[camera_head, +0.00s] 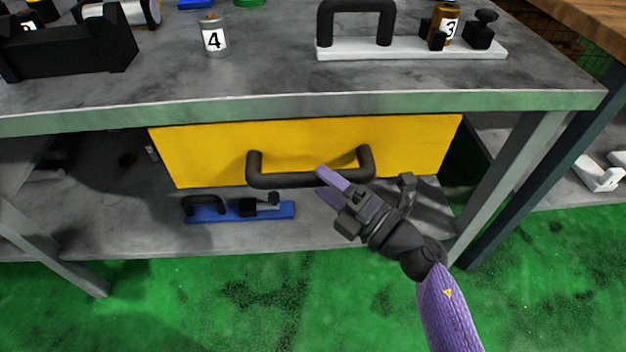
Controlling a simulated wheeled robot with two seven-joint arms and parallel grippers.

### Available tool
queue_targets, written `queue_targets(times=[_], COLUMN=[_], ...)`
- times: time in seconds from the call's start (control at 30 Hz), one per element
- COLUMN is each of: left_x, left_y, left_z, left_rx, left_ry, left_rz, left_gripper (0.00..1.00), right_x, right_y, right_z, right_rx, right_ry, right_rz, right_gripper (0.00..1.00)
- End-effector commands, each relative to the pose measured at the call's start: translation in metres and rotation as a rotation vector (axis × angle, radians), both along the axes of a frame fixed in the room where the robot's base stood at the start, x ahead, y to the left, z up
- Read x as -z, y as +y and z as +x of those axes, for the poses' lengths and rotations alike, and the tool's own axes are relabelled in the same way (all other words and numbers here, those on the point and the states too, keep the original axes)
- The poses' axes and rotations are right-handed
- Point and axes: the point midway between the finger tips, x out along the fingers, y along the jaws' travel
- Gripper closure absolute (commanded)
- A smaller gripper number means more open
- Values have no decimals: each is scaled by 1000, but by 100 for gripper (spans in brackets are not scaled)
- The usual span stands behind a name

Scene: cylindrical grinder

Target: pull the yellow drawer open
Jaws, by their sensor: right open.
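The yellow drawer (300,136) sits under the grey table top, and its front looks close to flush beneath the table edge. A black U-shaped handle (262,177) sticks out from the drawer front. My right gripper (322,182) comes in from the lower right with purple fingertips parted. Its fingertips are at the right half of the handle's bar, one above and one below it in the picture. I cannot tell whether they touch the bar. My left gripper does not show.
The grey table (275,104) holds a cylinder marked 4 (215,38), a white plate with a black handle (410,48) and a black holder (70,50). A blue plate (240,213) lies on the lower shelf below the drawer. Table legs stand at both sides; green floor in front is clear.

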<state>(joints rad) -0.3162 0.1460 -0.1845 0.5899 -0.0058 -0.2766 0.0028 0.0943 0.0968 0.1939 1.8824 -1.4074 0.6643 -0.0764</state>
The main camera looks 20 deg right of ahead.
Motion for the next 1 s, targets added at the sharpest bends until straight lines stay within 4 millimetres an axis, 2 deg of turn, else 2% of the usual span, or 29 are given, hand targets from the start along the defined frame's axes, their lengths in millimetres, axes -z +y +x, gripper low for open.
queue_targets(times=[0.2, 0.47, 0.8, 1.0], left_x=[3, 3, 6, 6], left_y=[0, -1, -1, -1], left_z=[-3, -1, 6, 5], left_rx=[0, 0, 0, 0], left_ry=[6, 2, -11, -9], left_rz=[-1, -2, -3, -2], left_gripper=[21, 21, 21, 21], right_x=[-2, -2, -2, -2], right_y=[10, 10, 10, 10], right_z=[17, 18, 18, 18], right_rx=[1, 1, 1, 1], right_ry=[2, 2, 3, 3], right_rz=[1, 2, 2, 2], right_gripper=[27, 27, 99, 100])
